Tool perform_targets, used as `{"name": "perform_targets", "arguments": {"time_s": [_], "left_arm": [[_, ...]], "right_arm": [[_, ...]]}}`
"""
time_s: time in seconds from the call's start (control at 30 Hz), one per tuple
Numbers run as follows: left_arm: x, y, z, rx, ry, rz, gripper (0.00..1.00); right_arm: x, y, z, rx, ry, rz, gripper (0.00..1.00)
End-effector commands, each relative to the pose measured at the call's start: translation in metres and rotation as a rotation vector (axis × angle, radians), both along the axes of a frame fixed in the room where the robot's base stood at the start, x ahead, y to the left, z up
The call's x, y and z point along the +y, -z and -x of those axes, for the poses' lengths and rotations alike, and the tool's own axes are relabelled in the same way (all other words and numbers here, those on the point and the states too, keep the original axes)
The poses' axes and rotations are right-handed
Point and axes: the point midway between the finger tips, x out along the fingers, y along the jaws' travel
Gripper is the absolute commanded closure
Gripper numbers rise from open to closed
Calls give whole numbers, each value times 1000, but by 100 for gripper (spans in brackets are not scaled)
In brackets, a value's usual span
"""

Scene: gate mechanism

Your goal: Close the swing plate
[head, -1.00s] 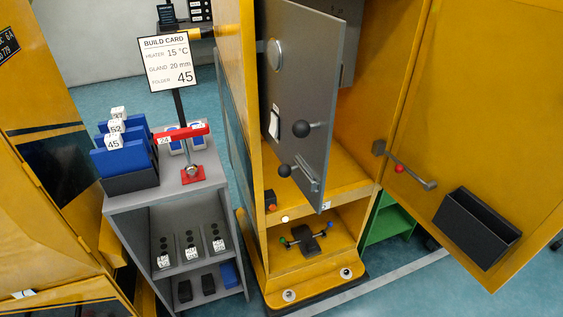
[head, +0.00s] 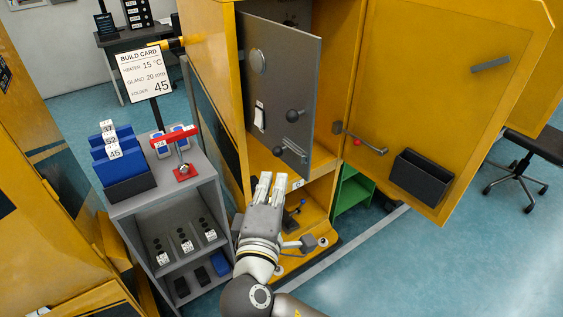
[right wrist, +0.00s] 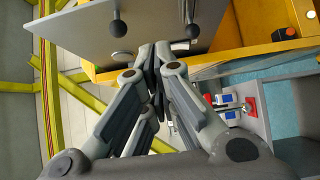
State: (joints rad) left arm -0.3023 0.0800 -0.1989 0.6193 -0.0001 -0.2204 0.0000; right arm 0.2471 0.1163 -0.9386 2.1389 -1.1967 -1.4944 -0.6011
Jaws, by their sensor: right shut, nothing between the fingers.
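The swing plate (head: 282,72) is a grey panel hinged inside the yellow cabinet. It stands swung out at an angle, with dark ball knobs (head: 294,115) and a white rocker switch on its face. It also shows at the top of the right wrist view (right wrist: 85,38). My right gripper (head: 273,181) is shut and empty, below the plate's lower edge in the head view. In the right wrist view its fingers (right wrist: 152,55) are together near the plate's edge; whether they touch it I cannot tell. My left gripper is not in view.
The open yellow cabinet door (head: 440,90) with a black bin (head: 420,178) stands at the right. A grey shelf unit (head: 200,160) with blue folders and a red clamp is at the left, beside the build card (head: 145,75). Blue floor is free at the lower right.

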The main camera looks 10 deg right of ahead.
Motion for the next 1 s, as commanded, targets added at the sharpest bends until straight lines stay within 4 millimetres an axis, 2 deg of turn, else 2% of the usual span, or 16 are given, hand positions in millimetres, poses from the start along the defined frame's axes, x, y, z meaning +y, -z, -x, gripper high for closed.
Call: {"name": "perform_targets", "arguments": {"time_s": [0.23,0.5,0.7,1.0], "left_arm": [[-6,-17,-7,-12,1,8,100],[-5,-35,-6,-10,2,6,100],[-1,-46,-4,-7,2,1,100],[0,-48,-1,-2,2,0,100]], "right_arm": [[-17,-4,-41,-1,4,5,100],[-40,-3,-93,1,3,4,100],[-64,-2,-101,3,1,2,100],[-72,1,-105,2,0,-1,100]]}}
